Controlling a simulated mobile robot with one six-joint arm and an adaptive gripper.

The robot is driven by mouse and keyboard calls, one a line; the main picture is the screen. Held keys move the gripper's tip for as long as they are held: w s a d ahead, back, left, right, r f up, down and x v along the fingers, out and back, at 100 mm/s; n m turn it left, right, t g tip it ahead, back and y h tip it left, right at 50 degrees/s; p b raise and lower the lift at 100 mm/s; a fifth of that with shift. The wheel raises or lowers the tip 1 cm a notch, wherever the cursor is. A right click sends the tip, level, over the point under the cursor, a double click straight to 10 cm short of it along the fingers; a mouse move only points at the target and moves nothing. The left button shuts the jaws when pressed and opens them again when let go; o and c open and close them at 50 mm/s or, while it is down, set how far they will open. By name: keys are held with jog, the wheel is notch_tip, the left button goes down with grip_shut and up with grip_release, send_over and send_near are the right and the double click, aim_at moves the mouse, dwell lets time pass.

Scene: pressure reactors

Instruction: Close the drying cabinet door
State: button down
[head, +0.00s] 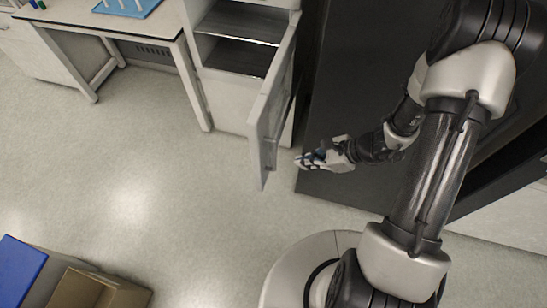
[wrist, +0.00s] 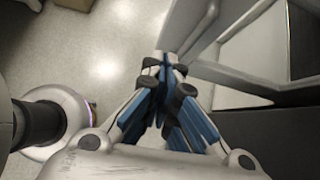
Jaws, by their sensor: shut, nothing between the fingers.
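The drying cabinet (head: 232,60) stands at the top middle of the head view, with dark shelves inside. Its pale door (head: 272,105) is swung open and juts out toward the camera. My gripper (head: 299,162) is shut and empty, just right of the door's lower outer part. In the head view a small gap seems to lie between the fingertips and the door. In the wrist view the closed fingers (wrist: 168,62) point up toward pale door or cabinet panels (wrist: 222,35); whether they touch cannot be told.
A large dark cabinet (head: 345,100) stands right of the door, behind my arm. A white bench (head: 150,25) with a blue tray (head: 128,6) is at the left. Blue and brown boxes (head: 85,290) sit at the lower left. The floor left of the door is clear.

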jog(key=f, duration=0.2)
jog(key=b, duration=0.3)
send_near(261, 168)
notch_tip(261, 168, down, 2)
jog(key=a, duration=0.3)
jog(key=shift+w+f+m, duration=0.2)
jog(key=shift+w+m, duration=0.15)
jog(key=shift+m, duration=0.05)
jog(key=shift+a, duration=0.1)
